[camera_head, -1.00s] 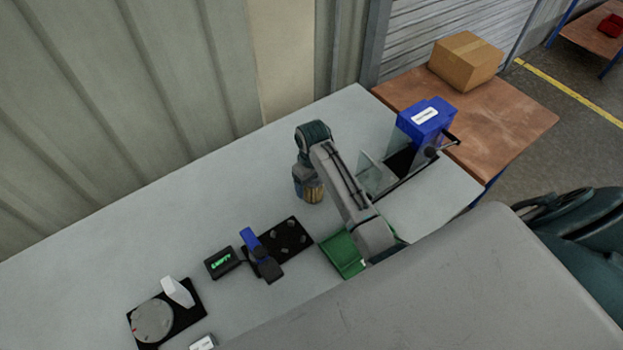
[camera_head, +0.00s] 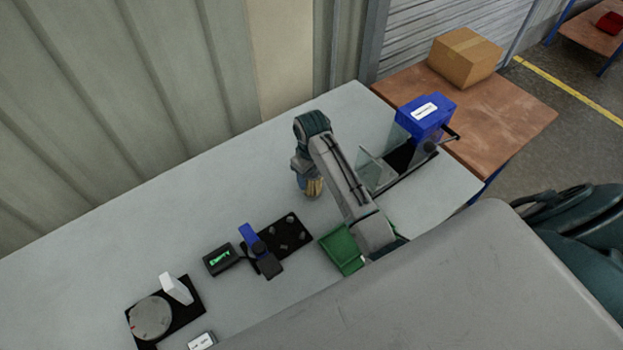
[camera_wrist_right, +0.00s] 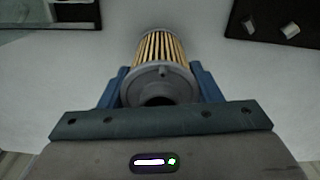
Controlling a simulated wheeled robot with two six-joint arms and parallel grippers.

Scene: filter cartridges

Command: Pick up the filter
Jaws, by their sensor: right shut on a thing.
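The filter is a cylinder with yellow pleats and a grey end cap with a dark central hole. It shows in the right wrist view (camera_wrist_right: 160,70), between the two blue fingers of my right gripper (camera_wrist_right: 160,88), which is shut on it. In the head view the filter (camera_head: 314,188) shows below the gripper (camera_head: 305,178), over the grey table (camera_head: 130,235). I cannot tell how far it is above the table. My left gripper is not in view.
A green tray (camera_head: 341,248) lies beside my right arm. A black plate with pegs (camera_head: 289,233), a blue-handled device (camera_head: 250,240), an "EMPTY" display (camera_head: 221,259) and a round grey disc (camera_head: 150,317) stand left. A blue box with clear panels (camera_head: 425,115) stands right.

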